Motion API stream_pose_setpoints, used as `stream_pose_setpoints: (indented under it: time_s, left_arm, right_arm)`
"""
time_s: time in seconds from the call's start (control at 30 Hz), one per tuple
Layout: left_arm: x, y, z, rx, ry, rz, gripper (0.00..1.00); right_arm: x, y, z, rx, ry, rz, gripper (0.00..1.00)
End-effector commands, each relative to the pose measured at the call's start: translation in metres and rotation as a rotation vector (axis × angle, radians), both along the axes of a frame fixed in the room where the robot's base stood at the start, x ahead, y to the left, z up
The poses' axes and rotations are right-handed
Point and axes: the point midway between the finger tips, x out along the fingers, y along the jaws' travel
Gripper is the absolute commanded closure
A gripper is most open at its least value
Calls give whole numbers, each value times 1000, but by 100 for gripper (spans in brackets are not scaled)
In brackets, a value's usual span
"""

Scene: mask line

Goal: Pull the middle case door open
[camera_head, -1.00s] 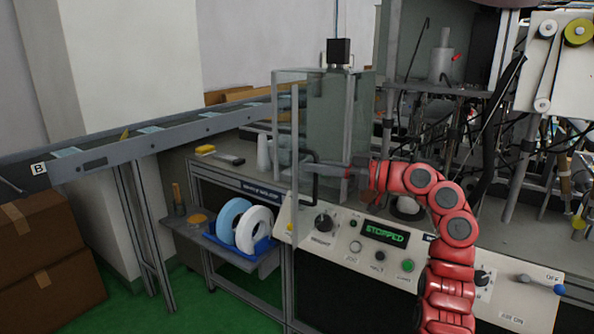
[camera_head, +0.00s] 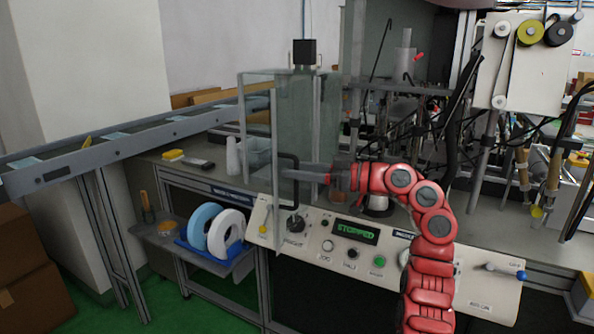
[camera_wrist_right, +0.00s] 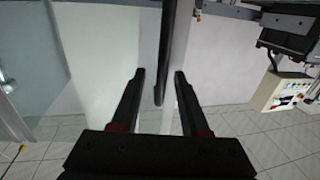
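The clear glass case (camera_head: 257,105) stands on the machine bench, and a black bracket-shaped handle (camera_head: 297,190) sits on its front. Contact is not visible. My left gripper is not in view.
Below the case is a control panel (camera_head: 325,243) with knobs, buttons and a green "STOPPED" display (camera_head: 356,231). A conveyor (camera_head: 140,146) runs at the left, above a blue tray (camera_head: 210,254) holding tape rolls. Machinery with thin rods crowds the right of the case.

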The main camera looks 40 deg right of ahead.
Motion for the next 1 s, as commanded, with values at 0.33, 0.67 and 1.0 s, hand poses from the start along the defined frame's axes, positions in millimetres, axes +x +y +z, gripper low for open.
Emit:
stream_pose_setpoints:
  time_s: [0.33, 0.67, 1.0]
  left_arm:
    - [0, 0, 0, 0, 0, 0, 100]
    - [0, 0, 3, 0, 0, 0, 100]
    - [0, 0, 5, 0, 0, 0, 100]
  right_arm:
    - [-5, -4, 0, 0, 0, -1, 55]
    - [-65, -45, 1, -1, 1, -6, 55]
    - [-129, -87, 0, 0, 1, -2, 55]
